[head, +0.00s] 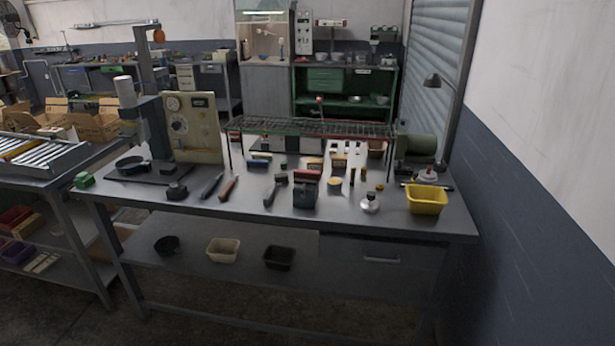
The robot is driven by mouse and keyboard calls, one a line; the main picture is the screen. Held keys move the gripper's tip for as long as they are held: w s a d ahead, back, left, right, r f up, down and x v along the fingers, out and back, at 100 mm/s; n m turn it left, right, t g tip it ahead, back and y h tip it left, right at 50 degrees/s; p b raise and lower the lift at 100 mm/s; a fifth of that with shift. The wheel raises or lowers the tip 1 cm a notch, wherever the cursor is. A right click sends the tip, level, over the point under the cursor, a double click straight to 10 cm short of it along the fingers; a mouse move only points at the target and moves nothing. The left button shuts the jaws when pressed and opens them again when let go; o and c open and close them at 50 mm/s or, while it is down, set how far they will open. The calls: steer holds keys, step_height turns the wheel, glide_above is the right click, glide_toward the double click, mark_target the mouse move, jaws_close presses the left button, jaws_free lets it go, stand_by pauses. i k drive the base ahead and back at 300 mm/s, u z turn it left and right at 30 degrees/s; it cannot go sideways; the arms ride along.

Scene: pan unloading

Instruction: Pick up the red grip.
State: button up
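Two reddish things lie on the grey metal workbench (420,221), and I cannot tell which is the red grip. One is a slim red-brown handle (228,188) lying at a slant, left of the middle, beside a dark handle (211,186). The other is a short red piece (307,175) just behind or on top of a dark box (305,196) near the middle; the contact is unclear. Both are small in the head view. My gripper is not in view.
A yellow bin (427,199) and a small white-capped bottle (370,202) stand at the right. A dark hammer-like tool (273,191) lies between the two reddish things. A wire rack (310,127) stands behind. A beige panel box (194,128) stands at left. The bench's front strip is clear.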

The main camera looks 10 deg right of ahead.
mark_target(314, 175)
steer(key=u, duration=0.45)
steer(key=i, duration=0.45)
steer(key=z, duration=0.7)
steer(key=k, duration=0.15)
steer(key=u, duration=2.5)
steer(key=i, duration=0.45)
steer(key=z, duration=0.05)
